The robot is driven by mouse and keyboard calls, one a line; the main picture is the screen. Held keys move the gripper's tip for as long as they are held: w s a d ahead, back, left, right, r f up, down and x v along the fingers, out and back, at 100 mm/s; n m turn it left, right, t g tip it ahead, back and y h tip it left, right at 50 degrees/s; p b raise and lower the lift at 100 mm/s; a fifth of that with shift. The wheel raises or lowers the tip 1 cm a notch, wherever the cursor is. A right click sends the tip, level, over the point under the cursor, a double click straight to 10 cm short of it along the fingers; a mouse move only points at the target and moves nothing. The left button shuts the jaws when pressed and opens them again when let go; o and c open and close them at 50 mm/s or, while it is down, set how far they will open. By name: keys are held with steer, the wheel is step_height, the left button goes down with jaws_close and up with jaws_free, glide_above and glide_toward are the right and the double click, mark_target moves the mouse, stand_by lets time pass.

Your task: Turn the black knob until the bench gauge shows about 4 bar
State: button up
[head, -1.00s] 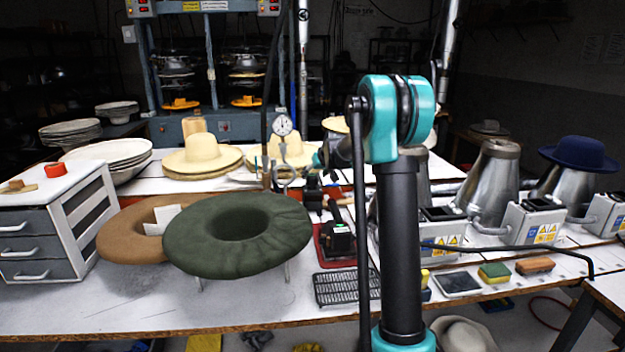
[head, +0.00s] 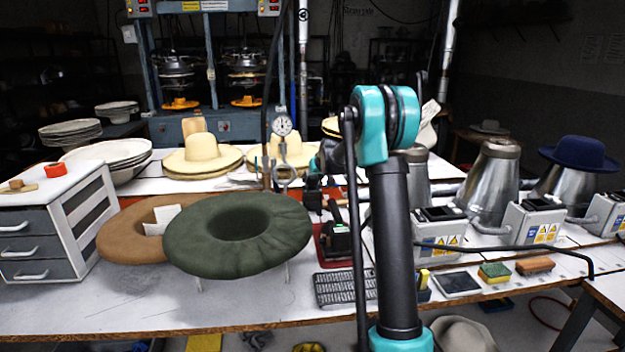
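The bench gauge (head: 283,125) is a small round white dial, upright on a stand behind the green felt hat. Its needle is too small to read. My arm stands right of it, and its dark wrist (head: 329,156) reaches left to the area just below and right of the gauge. My gripper is small and dark there, among fittings and a grey loop, and its fingers cannot be made out. I cannot pick out the black knob with certainty; dark parts (head: 313,181) sit below the gauge near my wrist. I cannot tell whether the gripper touches the knob.
A green felt hat (head: 238,262) and a brown one (head: 124,244) stand in front of the gauge. Straw hats (head: 203,157) are behind. A black rack (head: 345,288) lies at the front. Metal cones (head: 490,184) with grey control boxes (head: 530,219) stand at right.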

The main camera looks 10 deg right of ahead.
steer(key=c, duration=0.3)
steer(key=shift+a, duration=0.1)
steer(key=m+h, duration=0.3)
steer(key=m, duration=0.1)
steer(key=shift+a+m+h, duration=0.1)
steer(key=shift+m+h, duration=0.2)
steer(key=m+g+h, duration=0.1)
steer(key=m+h, duration=0.2)
steer(key=m, duration=0.1)
stand_by(0.3)
steer(key=o, duration=1.2)
steer(key=shift+c, duration=0.2)
